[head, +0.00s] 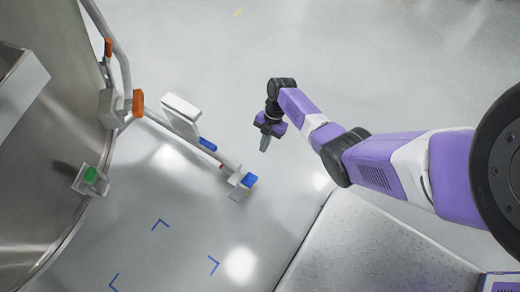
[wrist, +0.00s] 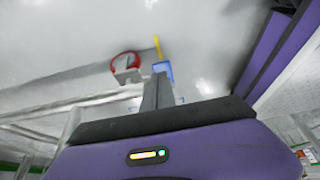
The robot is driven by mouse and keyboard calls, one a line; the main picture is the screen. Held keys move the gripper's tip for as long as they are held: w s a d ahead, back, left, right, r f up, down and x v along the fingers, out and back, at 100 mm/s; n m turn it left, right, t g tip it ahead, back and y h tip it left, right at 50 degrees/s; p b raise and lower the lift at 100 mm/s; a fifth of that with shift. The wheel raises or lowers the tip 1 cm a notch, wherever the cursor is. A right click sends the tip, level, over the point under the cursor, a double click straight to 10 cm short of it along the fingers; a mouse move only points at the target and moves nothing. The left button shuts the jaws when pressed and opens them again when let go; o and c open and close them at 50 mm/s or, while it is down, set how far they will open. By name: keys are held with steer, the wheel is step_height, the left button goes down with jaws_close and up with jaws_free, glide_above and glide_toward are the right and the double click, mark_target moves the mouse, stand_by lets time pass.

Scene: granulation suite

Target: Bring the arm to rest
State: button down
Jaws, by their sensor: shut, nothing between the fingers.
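My arm reaches in from the right in the head view, purple and white with dark joints. My gripper (head: 264,143) hangs at its end over the open floor, right of a pale rail fitting. Its fingers are together and hold nothing. In the wrist view my gripper (wrist: 157,92) shows as closed grey fingers in front of the purple wrist housing. Nothing touches the fingers in the head view.
A large steel vessel (head: 45,150) stands at the left, with a green-buttoned bracket (head: 91,177) and an orange-jointed rail (head: 122,60). A white fitting with a blue end (head: 249,180) lies near my gripper. A metal platform (head: 365,245) is at lower right.

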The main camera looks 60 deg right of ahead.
steer(key=shift+d+r, duration=0.4)
